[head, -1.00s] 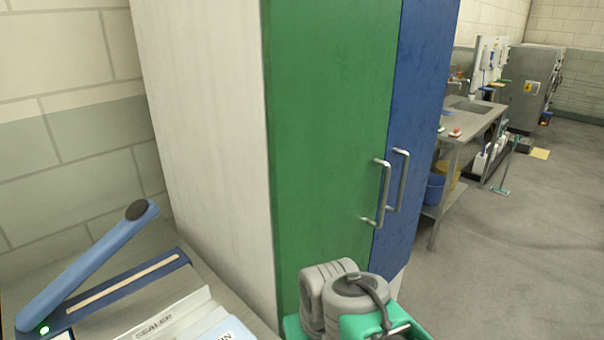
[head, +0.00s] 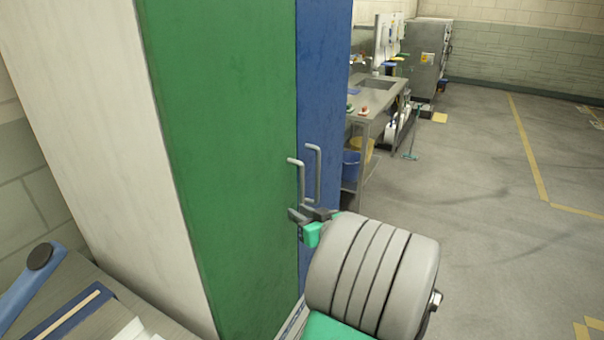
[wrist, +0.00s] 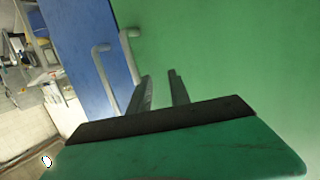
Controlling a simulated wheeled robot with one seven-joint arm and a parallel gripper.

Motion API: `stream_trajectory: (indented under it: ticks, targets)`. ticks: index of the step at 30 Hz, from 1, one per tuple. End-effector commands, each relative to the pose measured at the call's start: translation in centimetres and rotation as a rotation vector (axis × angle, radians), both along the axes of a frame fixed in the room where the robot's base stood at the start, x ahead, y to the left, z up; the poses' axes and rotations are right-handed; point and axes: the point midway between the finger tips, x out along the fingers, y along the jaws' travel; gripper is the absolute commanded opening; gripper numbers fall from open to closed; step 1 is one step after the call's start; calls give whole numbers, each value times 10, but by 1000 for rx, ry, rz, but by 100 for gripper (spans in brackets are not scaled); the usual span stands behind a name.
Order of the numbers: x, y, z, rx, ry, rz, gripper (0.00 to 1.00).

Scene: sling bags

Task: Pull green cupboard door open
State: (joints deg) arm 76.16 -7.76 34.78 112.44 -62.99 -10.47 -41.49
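The green cupboard door (head: 215,130) is tall and looks shut, beside the blue door (head: 325,90). The green door has a metal bar handle (head: 301,182) near its right edge; it also shows in the wrist view (wrist: 127,52). My gripper (head: 308,213) is at the lower end of this handle in the head view. In the wrist view my gripper (wrist: 160,88) has its two dark fingers apart, with green door surface visible between them. The handle's bar runs down to the left finger, which hides its lower part. Contact cannot be told.
The blue door has its own similar handle (head: 317,172) close to the right. A bench with a blue lever device (head: 30,285) stands at the lower left. A metal sink table (head: 372,95) stands beyond the cupboard. The floor (head: 480,190) on the right is largely clear.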

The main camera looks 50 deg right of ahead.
Motion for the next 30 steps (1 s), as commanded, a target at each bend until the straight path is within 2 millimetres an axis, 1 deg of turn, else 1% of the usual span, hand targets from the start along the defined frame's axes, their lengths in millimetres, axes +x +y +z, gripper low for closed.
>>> stream_trajectory:
  ticks: [1, 3, 5, 6, 8, 12, 15, 18, 21, 27, 30]
  targets:
    - [-10, -19, 20, -38, -87, -41, 23]
    - [-17, -33, 40, -81, -170, -76, 23]
    - [-18, -39, 49, -99, -201, -89, 23]
    - [-15, -40, 51, -103, -208, -90, 23]
    - [-6, -43, 52, -102, -208, -89, 23]
    - [21, -50, 53, -100, -206, -85, 23]
    - [38, -56, 53, -102, -205, -87, 23]
    - [49, -60, 51, -101, -204, -88, 23]
    - [54, -61, 50, -102, -204, -89, 23]
    - [54, -61, 49, -103, -204, -90, 23]
    - [53, -61, 49, -103, -204, -90, 15]
